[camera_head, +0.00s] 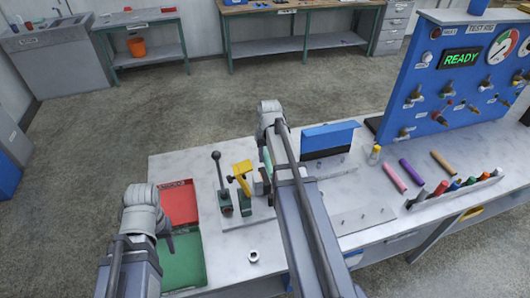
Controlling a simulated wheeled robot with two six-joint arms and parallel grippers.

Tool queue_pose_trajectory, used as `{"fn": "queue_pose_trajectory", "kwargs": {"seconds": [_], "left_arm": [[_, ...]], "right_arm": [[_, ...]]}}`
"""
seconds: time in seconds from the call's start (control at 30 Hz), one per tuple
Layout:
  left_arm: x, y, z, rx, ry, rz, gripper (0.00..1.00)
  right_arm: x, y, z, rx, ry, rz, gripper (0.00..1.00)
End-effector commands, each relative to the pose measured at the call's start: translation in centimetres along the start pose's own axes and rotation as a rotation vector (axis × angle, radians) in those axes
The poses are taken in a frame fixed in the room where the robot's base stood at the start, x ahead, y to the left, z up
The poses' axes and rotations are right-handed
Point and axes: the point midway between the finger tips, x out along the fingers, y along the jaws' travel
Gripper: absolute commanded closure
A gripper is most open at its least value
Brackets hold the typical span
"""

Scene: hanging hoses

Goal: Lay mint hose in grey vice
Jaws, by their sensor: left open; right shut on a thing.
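The mint hose (267,157) shows as a short pale-green strip beside my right arm, near the middle of the bench. My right gripper (267,146) is shut on it, with the fingertips mostly hidden by my own wrist and forearm. A small grey block that looks like the grey vice (259,184) stands just below the hose, right of the yellow clamp, partly hidden by my arm. I cannot tell whether the hose touches it. My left gripper (169,240) is open and empty over the trays at the bench's left end.
A black-knobbed lever (219,172) and a yellow clamp (242,172) stand left of the vice. Red (178,204) and green (183,262) trays lie left. A blue box (328,137), pink (395,177), purple (411,172) and tan (441,160) hoses lie right, before the test rig (450,85).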

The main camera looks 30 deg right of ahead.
Motion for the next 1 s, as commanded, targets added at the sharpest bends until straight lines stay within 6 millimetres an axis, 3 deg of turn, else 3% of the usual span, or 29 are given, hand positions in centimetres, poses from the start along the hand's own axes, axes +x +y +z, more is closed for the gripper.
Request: {"fn": "queue_pose_trajectory", "kwargs": {"seconds": [0.37, 1.0], "left_arm": [[1.0, 0.1, -0.1, 0.001, 0.0, 0.0, 0.5], [5.8, 0.5, -0.4, 0.001, 0.0, -0.001, 0.5]], "right_arm": [[1.0, 0.0, 0.1, 0.0, 0.0, 0.0, 1.0], [5.8, 0.0, 0.7, 0.0, 0.0, 0.0, 1.0]]}}
